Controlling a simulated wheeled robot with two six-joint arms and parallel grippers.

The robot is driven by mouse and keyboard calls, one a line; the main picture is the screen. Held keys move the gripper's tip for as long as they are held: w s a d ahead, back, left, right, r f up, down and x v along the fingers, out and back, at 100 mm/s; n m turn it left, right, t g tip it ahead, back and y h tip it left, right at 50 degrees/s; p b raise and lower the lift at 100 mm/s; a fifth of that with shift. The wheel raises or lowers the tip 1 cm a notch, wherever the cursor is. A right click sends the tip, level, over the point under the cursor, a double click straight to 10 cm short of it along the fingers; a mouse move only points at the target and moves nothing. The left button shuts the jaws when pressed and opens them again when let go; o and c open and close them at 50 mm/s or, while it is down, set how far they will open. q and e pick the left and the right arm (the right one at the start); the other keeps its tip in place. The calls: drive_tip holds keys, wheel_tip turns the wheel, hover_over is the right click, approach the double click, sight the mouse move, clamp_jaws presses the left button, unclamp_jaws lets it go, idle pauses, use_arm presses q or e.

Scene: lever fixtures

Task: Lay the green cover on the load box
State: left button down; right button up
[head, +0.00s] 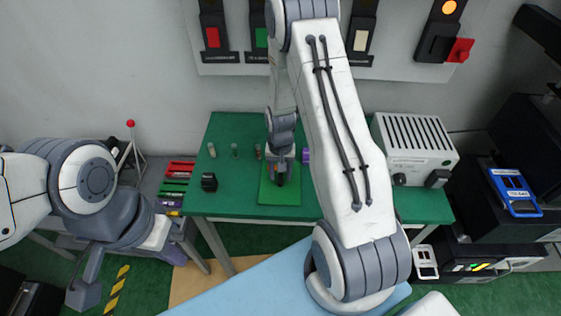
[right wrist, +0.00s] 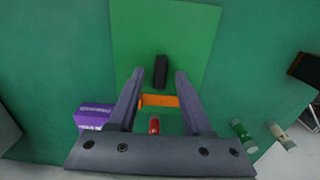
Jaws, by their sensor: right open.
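The green cover (head: 268,192) lies flat on the green table, with a black upright handle on it. It also shows in the right wrist view (right wrist: 190,25), where its black handle (right wrist: 160,68) stands between my fingertips. My right gripper (head: 281,179) points down over the cover; in the wrist view its fingers (right wrist: 159,74) are open, one each side of the handle, with gaps. Contact cannot be told. The white box with a slotted top (head: 415,130), apparently the load box, stands at the table's right. My left gripper (head: 84,293) hangs low at the left, away from the table; its fingers are unclear.
A purple block (right wrist: 93,116), an orange piece (right wrist: 160,100), a red cylinder (right wrist: 155,126) and a green cylinder (right wrist: 242,131) are near the cover. A small black object (head: 209,181) sits left of it. A wall panel with switches (head: 330,60) is behind the table.

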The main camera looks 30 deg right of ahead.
sight(280, 177)
wheel_tip(280, 177, up, 11)
drive_tip(key=b, duration=0.2)
drive_tip(key=s+a+r+n, duration=0.3)
drive_tip(key=s+a+r, duration=0.1)
drive_tip(key=a, duration=0.4)
drive_tip(key=s+a+r+n, duration=0.4)
drive_tip(key=s+a, duration=0.1)
drive_tip(key=a, duration=0.3)
drive_tip(key=shift+s+a+r, duration=0.15)
drive_tip(key=shift+a+r, duration=0.2)
drive_tip(key=shift+a, duration=0.05)
drive_tip(key=shift+o, duration=0.5)
drive_tip(key=s+a+r+n, duration=0.1)
drive_tip(key=s+a+n, duration=0.1)
drive_tip(key=s, duration=0.4)
drive_tip(key=s+a+r+n+y, duration=0.1)
drive_tip(key=s+a+n, duration=0.1)
drive_tip(key=s+n, duration=0.2)
drive_tip(key=shift+s+a+r, duration=0.4)
drive_tip(key=shift+s, duration=0.6)
drive_tip(key=shift+s+n, duration=0.3)
drive_tip(key=shift+s, duration=0.05)
